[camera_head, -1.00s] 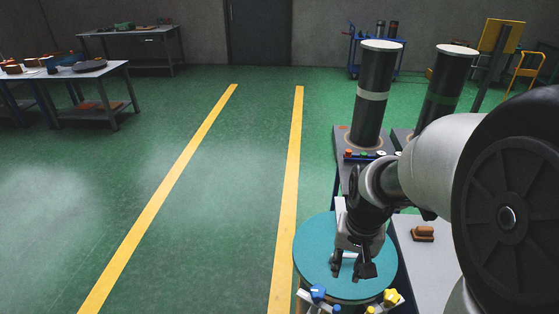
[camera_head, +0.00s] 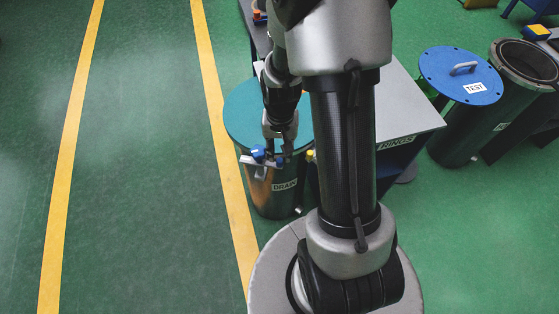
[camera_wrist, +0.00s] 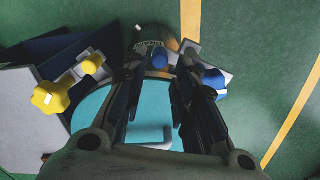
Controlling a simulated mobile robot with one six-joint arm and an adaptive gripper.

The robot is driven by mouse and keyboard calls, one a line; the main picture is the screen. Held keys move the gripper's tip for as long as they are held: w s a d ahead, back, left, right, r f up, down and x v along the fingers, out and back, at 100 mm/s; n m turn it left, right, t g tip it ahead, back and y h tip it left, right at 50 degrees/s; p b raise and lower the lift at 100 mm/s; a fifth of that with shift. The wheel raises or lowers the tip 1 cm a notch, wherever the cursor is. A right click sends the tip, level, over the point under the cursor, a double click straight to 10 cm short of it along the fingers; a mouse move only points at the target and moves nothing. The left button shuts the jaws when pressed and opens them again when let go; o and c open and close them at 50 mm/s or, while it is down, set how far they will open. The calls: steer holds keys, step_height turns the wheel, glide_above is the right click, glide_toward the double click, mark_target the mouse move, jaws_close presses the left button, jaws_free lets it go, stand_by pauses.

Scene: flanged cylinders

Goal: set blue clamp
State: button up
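The drain cylinder (camera_head: 268,195) stands upright with a teal lid (camera_head: 240,115) on it. The blue clamp (camera_head: 258,153) has a blue knob and a silver bar and sits at the lid's near rim. In the wrist view the blue clamp (camera_wrist: 214,82) is at upper right, with a smaller blue part (camera_wrist: 160,59) between the finger ends. My gripper (camera_head: 278,148) points down at the rim beside the clamp. In the wrist view its dark fingers (camera_wrist: 158,75) are apart, with no held thing visible. A yellow clamp (camera_wrist: 50,98) is at left, mostly hidden in the head view.
A grey table marked RINGS (camera_head: 405,105) stands right of the cylinder. Beyond it are a blue-lidded TEST cylinder (camera_head: 435,75) and an open dark cylinder (camera_head: 528,65). A pale handle (camera_wrist: 150,137) stands on the teal lid. The green floor at left is clear.

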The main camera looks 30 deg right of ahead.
mark_target(280, 160)
step_height(280, 160, down, 5)
steer(key=shift+r+b, duration=0.1)
steer(key=shift+b, duration=0.55)
jaws_close()
